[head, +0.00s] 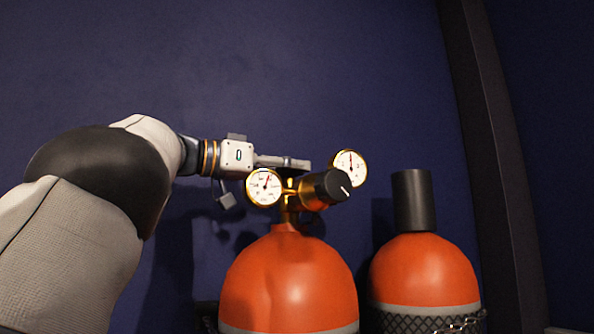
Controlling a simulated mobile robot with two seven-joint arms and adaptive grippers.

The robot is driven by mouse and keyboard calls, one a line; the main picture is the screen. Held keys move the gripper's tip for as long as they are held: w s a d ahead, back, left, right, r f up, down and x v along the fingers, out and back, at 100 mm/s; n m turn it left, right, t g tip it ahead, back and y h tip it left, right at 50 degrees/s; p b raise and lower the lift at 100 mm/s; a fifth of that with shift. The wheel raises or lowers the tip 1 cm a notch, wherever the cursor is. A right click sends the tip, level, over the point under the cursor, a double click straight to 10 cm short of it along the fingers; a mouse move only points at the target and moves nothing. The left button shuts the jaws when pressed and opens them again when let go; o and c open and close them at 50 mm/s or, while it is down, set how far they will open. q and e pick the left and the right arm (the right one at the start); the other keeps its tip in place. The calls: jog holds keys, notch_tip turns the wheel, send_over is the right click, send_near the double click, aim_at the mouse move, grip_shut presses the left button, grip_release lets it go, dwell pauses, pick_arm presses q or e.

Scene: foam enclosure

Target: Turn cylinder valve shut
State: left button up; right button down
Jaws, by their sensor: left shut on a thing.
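An orange cylinder (290,278) stands at the bottom centre with a brass fitting on its neck. Two round gauges sit on the fitting, a left gauge (263,187) and a right gauge (349,167). A black knob (328,187) with a white mark faces forward between them. My left gripper (300,166) reaches in from the left, above and behind the left gauge. Its fingers are closed at the top of the fitting, on what appears to be the cylinder valve; the grip itself is mostly hidden. My right gripper is out of view.
A second orange cylinder (424,266) with a black cap (413,200) stands close to the right. A chain (455,326) and dark mesh show low on it. A dark blue wall (330,70) is behind, with a dark post (490,140) at right. The space above is clear.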

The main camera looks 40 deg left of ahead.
pick_arm(q)
jog(key=shift+f+m+g+h, duration=0.1)
jog(key=shift+m+g+h, duration=0.95)
jog(key=shift+h, duration=0.55)
jog(key=shift+w+m+h, duration=0.1)
jog(key=shift+m+h, duration=0.3)
jog(key=shift+m, duration=0.05)
jog(key=o, duration=1.2)
jog(key=shift+c, duration=0.2)
jog(key=v, duration=0.7)
jog(key=shift+s+a, duration=0.2)
